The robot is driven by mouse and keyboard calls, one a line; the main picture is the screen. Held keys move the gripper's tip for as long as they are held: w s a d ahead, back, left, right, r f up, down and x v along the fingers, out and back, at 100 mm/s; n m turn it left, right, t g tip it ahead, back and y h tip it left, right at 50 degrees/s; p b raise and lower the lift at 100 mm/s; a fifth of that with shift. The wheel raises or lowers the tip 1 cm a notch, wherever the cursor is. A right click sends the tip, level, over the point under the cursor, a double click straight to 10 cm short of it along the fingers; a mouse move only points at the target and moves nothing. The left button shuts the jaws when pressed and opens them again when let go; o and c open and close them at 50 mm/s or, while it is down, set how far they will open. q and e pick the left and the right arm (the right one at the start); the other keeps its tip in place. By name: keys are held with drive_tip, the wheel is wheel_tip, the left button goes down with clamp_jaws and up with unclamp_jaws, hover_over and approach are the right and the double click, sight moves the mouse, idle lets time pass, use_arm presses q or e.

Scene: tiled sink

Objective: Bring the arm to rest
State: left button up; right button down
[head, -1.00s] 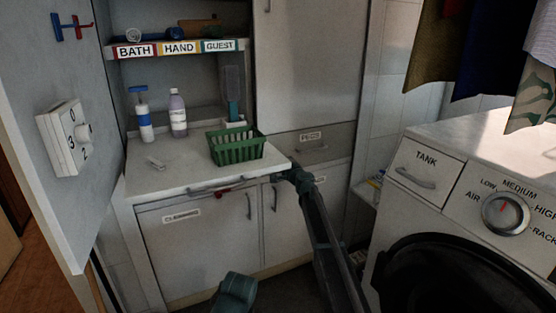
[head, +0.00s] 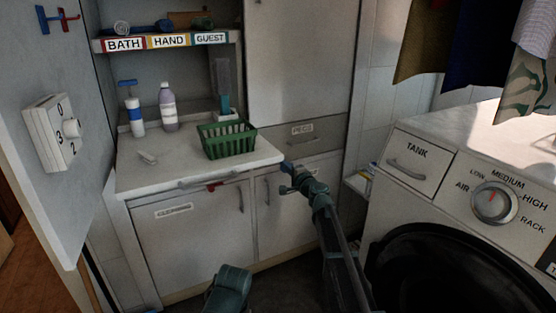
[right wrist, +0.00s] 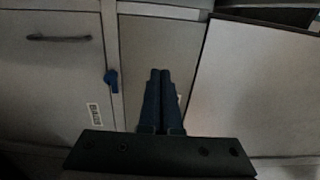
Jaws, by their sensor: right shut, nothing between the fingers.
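My right arm reaches up from the bottom of the head view, and its gripper (head: 287,168) is in front of the lower cabinet, near the right front corner of the counter. In the right wrist view its two dark blue fingers (right wrist: 160,76) lie side by side, shut and empty. They point toward the pale cabinet fronts. A teal part of my own arm shows at the bottom of the head view. My left gripper is not in view.
A green basket (head: 228,140), a pump bottle (head: 135,116) and a capped bottle (head: 168,108) stand on the white counter (head: 190,174). The washing machine (head: 425,205) is at right, an open door panel (head: 45,195) at left. A small blue item (right wrist: 111,80) shows on the cabinet front.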

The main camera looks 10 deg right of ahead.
drive_tip(key=s+a+f+n+g+y, duration=0.1)
drive_tip(key=s+a+f+n+g, duration=0.45)
drive_tip(key=s+a, duration=0.5)
drive_tip(key=s+a+f+n+g+y, duration=0.2)
drive_tip(key=s+a+f+n+g, duration=0.45)
drive_tip(key=s, duration=0.65)
drive_tip(key=s+f+n+g+h, duration=0.1)
drive_tip(key=s+f+n+h, duration=0.1)
drive_tip(key=s+f, duration=0.35)
drive_tip(key=s+f+n+g+h, duration=0.2)
drive_tip(key=s+h, duration=0.1)
drive_tip(key=s, duration=0.6)
drive_tip(key=s+d+f+n+g+h, duration=0.25)
drive_tip(key=s+d+h, duration=0.25)
drive_tip(key=s+d, duration=0.45)
wheel_tip(320, 180, up, 38)
drive_tip(key=s+p, duration=0.2)
drive_tip(key=p, duration=3.5)
drive_tip(key=shift+a+f+m, duration=0.25)
drive_tip(key=shift+a+m, duration=0.1)
drive_tip(key=shift+a, duration=0.05)
drive_tip(key=shift+f, duration=0.1)
